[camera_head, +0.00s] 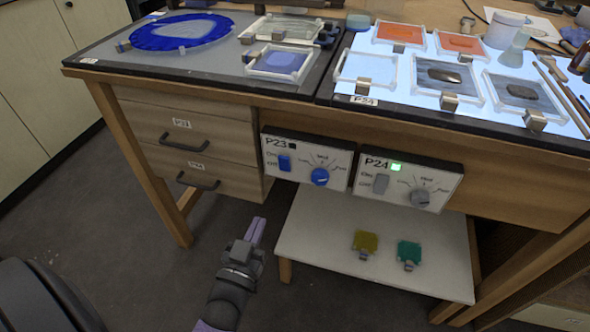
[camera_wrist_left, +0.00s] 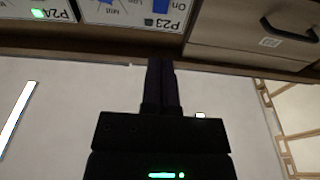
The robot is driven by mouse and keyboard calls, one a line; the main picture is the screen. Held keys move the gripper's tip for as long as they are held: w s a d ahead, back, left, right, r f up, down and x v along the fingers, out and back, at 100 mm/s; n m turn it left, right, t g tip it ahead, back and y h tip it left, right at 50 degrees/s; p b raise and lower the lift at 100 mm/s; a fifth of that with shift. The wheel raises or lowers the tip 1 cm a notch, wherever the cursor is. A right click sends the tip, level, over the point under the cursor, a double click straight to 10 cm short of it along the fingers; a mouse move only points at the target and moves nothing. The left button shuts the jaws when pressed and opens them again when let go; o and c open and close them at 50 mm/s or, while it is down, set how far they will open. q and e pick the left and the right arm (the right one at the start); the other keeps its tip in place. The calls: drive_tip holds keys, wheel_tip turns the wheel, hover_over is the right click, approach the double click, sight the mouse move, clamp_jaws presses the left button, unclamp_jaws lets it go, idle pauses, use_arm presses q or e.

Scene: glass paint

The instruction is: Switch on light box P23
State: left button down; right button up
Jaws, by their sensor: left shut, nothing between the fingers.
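The P23 control panel (camera_head: 300,178) is on the table front, with a blue rocker switch (camera_head: 285,163), a blue dial (camera_head: 320,177) and a dark indicator (camera_head: 292,145). The P23 light box (camera_head: 215,66) on the tabletop looks grey and unlit. My left gripper (camera_head: 258,228) is shut and empty, below and apart from the panel. In the left wrist view the picture is upside down; the closed fingers (camera_wrist_left: 161,62) point toward the table front, with the P23 panel (camera_wrist_left: 125,12) and part of its blue switch (camera_wrist_left: 160,5) at the top edge. My right gripper is not in view.
The P24 panel (camera_head: 430,184) beside it has a green indicator lit and a grey switch; its light box (camera_head: 400,95) glows. Drawers with handles (camera_head: 185,142) are to the left. A low white shelf (camera_head: 330,240) holds yellow and green glass pieces. The floor around my gripper is clear.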

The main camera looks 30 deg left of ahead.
sight(283, 161)
use_arm(q)
drive_tip(key=shift+r, duration=0.2)
drive_tip(key=b+x, duration=0.4)
drive_tip(key=x, duration=0.9)
drive_tip(key=shift+w+a+f, duration=0.1)
drive_tip(key=shift+w, duration=0.05)
drive_tip(key=shift+w+a, duration=0.1)
drive_tip(key=shift+w, duration=0.2)
